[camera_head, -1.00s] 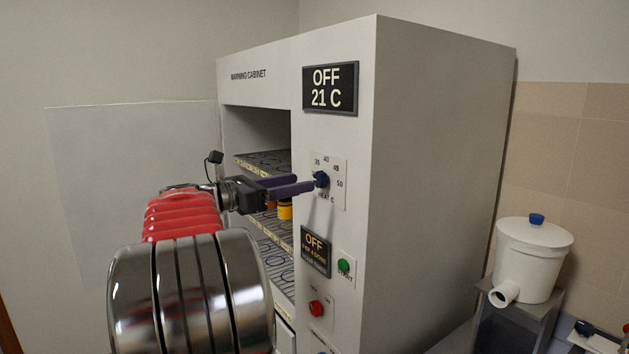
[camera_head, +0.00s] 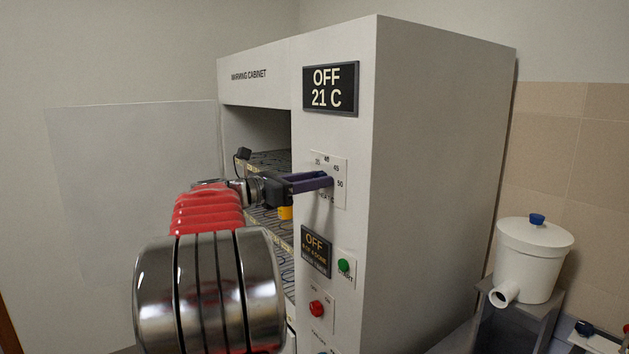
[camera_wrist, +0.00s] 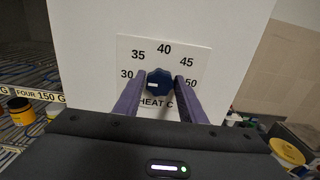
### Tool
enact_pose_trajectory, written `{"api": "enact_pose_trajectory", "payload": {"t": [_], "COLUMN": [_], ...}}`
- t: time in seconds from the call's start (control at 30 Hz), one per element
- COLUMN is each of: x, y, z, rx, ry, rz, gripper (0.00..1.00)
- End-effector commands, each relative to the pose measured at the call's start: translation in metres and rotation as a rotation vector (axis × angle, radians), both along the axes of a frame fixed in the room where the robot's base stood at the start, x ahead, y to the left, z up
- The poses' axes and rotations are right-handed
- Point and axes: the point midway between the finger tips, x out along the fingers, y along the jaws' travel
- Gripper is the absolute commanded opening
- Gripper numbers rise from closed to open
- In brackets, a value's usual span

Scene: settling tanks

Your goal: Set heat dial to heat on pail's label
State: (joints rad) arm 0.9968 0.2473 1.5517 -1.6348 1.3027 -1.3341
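The heat dial (camera_wrist: 160,82) is a dark blue knob on a white plate marked 30, 35, 40, 45 and 50 in the wrist view. A small white mark shows on its left side, toward the 30. My gripper (camera_wrist: 161,77) has one purple finger on each side of the dial, with what look like narrow gaps. In the head view my gripper (camera_head: 329,182) reaches the dial plate (camera_head: 340,165) and hides the dial. The warming cabinet's upper display (camera_head: 330,86) reads OFF, 21 C. No readable pail label is in view.
A green button (camera_head: 344,265) and a red knob (camera_head: 316,308) sit below the dial. The cabinet's open bay holds racks and a yellow-orange container (camera_head: 286,212). A white lidded vessel (camera_head: 532,260) with a spout stands at right.

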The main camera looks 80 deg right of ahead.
Motion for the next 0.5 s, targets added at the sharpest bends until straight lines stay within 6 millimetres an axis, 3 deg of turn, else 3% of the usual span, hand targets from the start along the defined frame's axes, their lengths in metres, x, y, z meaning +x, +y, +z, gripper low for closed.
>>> {"api": "enact_pose_trajectory", "payload": {"t": [0.37,0.5], "x": [-0.0003,-0.0001], "y": [0.0001,-0.0023], "z": [0.0000,0.0001], "rx": [0.000,-0.001], "ry": [0.000,-0.002], "rz": [-0.001,0.001], "gripper": [0.10,0.10]}}
